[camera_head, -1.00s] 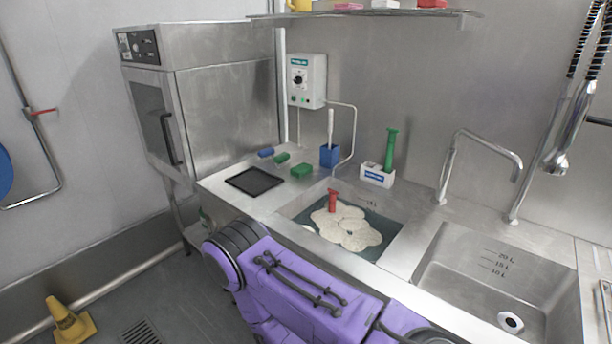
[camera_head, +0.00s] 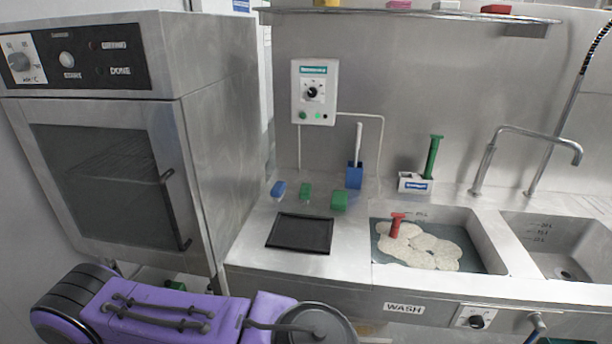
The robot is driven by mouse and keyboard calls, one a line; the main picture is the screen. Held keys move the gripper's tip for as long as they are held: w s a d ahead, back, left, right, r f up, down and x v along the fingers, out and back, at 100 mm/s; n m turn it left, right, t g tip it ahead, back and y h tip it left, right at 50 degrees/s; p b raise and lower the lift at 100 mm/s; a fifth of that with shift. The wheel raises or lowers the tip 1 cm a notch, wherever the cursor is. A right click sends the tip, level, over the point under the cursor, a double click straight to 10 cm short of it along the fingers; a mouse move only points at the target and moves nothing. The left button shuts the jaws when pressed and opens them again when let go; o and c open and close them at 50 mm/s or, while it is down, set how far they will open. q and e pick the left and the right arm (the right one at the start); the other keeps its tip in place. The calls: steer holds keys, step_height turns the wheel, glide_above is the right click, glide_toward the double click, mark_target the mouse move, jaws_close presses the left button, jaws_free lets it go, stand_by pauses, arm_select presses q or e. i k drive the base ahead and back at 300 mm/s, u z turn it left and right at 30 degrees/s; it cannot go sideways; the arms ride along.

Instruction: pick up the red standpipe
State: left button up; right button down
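The red standpipe (camera_head: 396,225) stands upright in the left sink basin, labelled WASH on the front. Its flared top sticks up out of pale foam (camera_head: 425,250) on dark water, and its lower part is hidden. A purple arm link of mine lies across the lower left of the view, well to the left of the basin and apart from the standpipe. Neither of my grippers shows in the view.
A black tray (camera_head: 300,233) lies on the counter left of the basin. Sponges (camera_head: 339,201), a blue holder (camera_head: 354,176) and a white caddy with a green tool (camera_head: 432,157) stand behind. A tap (camera_head: 525,131) is at right. A steel oven (camera_head: 110,150) fills the left.

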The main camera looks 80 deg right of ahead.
mark_target(395, 224)
steer(key=i, duration=0.55)
steer(key=z, duration=3.25)
